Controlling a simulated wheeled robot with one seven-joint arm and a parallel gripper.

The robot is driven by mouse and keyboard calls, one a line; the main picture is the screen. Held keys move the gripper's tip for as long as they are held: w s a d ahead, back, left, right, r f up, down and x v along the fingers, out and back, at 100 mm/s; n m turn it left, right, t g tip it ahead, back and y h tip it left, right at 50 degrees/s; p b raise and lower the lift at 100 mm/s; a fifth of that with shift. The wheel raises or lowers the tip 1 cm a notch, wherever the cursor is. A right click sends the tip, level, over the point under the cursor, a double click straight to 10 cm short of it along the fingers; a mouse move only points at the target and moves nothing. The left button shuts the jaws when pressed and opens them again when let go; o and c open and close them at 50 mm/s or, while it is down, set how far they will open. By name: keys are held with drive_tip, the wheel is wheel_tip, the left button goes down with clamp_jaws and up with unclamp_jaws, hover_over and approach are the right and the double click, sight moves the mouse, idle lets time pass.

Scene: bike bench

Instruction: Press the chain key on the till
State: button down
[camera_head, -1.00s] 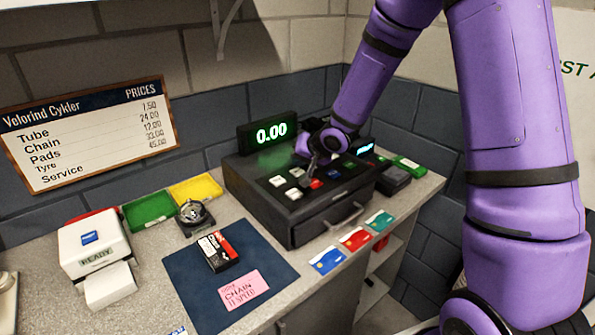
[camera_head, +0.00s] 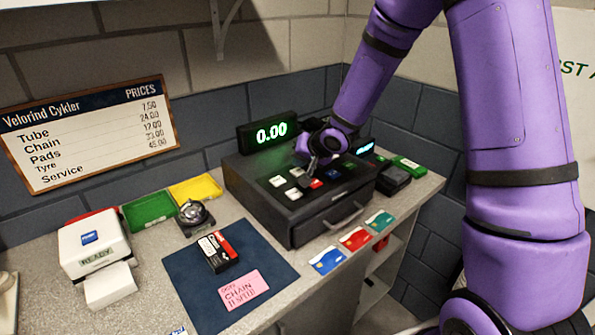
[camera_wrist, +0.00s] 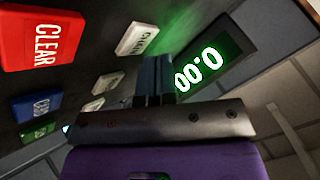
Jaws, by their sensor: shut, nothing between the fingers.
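The till (camera_head: 290,222) is a dark box with a sloped top of coloured keys. Its green display (camera_head: 270,133) reads 0.00, also seen in the wrist view (camera_wrist: 198,69). My gripper (camera_head: 311,168) is shut and empty, low over the keys near the display. In the wrist view its dark fingers (camera_wrist: 156,80) point at the till top, beside a white key (camera_wrist: 137,38) whose label seems to start with "CHA". I cannot tell whether the fingertips touch anything. A red CLEAR key (camera_wrist: 42,38), a blue key (camera_wrist: 38,105) and other white keys (camera_wrist: 110,82) show around them.
A dark blue mat (camera_head: 195,290) holds a black and red box (camera_head: 218,250) and a pink chain note (camera_head: 243,290). Three cards (camera_head: 327,260) lie along the counter before the till. A white card reader (camera_head: 93,245), trays (camera_head: 150,208) and a bell (camera_head: 194,215) stand left.

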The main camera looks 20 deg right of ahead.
sight(299, 170)
drive_tip(key=shift+f, duration=0.15)
drive_tip(key=shift+f, duration=0.4)
idle(0.4)
drive_tip(key=shift+r, duration=0.6)
drive_tip(key=shift+r, duration=3.05)
